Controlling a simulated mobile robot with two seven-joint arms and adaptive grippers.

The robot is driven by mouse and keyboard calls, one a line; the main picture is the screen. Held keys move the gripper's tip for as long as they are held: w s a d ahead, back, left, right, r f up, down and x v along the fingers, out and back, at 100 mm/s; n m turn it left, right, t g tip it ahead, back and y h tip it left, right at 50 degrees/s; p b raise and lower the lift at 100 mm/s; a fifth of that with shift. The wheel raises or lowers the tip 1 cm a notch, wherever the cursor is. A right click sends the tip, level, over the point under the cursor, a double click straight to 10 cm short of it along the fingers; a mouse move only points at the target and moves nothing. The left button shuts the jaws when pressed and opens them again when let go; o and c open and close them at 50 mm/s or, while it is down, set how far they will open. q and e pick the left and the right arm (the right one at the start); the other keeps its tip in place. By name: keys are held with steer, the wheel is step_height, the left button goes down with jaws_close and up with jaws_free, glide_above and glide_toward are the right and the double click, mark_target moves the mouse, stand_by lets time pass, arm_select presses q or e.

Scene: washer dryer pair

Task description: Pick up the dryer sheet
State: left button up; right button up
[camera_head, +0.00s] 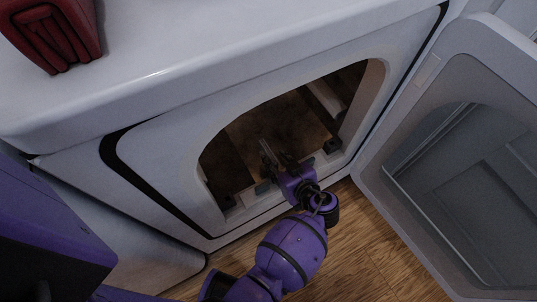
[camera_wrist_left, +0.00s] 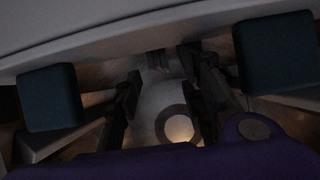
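I cannot make out a dryer sheet for certain in either view; the inside of the dryer is dark and partly hidden by my gripper. No object shows held between the fingers. My right gripper is not in view.
The dryer door (camera_head: 440,90) hangs wide open on the right. Wooden floor (camera_head: 360,250) lies clear in front.

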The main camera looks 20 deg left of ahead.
mark_target(271, 154)
arm_select(q)
steer(key=x, duration=0.5)
steer(key=shift+w+a+b, duration=0.1)
steer(key=shift+a+b, duration=0.1)
steer(key=shift+b, duration=0.2)
steer(key=c, duration=0.8)
